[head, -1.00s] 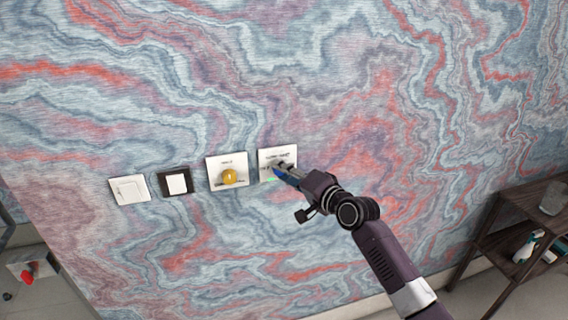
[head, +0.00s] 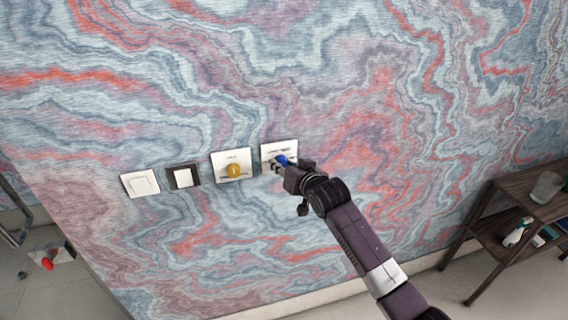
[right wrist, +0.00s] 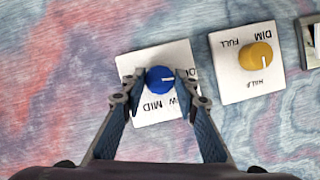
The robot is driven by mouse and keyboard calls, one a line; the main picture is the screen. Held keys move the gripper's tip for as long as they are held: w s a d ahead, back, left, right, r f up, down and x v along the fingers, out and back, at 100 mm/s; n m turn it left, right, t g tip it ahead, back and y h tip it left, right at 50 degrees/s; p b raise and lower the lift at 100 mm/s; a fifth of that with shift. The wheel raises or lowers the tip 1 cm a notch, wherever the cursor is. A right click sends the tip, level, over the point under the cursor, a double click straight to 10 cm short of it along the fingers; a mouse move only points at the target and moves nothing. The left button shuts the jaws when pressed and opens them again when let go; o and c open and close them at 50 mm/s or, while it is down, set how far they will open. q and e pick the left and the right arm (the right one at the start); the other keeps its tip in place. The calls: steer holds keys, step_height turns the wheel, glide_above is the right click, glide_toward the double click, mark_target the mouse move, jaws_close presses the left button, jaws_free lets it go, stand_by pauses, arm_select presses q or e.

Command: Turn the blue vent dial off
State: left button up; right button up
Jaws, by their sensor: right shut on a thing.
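The blue vent dial (head: 281,159) sits on a white wall plate, the rightmost of the row in the head view. The plate (right wrist: 152,118) shows the letters MID and part of another word; the rest is covered by fingers. My right gripper (right wrist: 160,83) is shut on the dial, one finger on each side; it also shows in the head view (head: 282,165). My left gripper is not in view.
A yellow dial (head: 233,170) on its own white plate is just left of the blue one. Further left are a black-framed switch (head: 183,177) and a white switch (head: 140,184). A dark wooden shelf (head: 510,215) stands at right.

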steer(key=shift+s+f+n+h, duration=0.1)
steer(key=shift+f+n+h, duration=0.1)
steer(key=shift+n+h, duration=0.1)
stand_by(0.4)
steer(key=o, duration=1)
steer(key=shift+o, duration=0.7)
steer(key=shift+r, duration=0.1)
steer(key=v, duration=1.2)
steer(key=shift+a, duration=0.1)
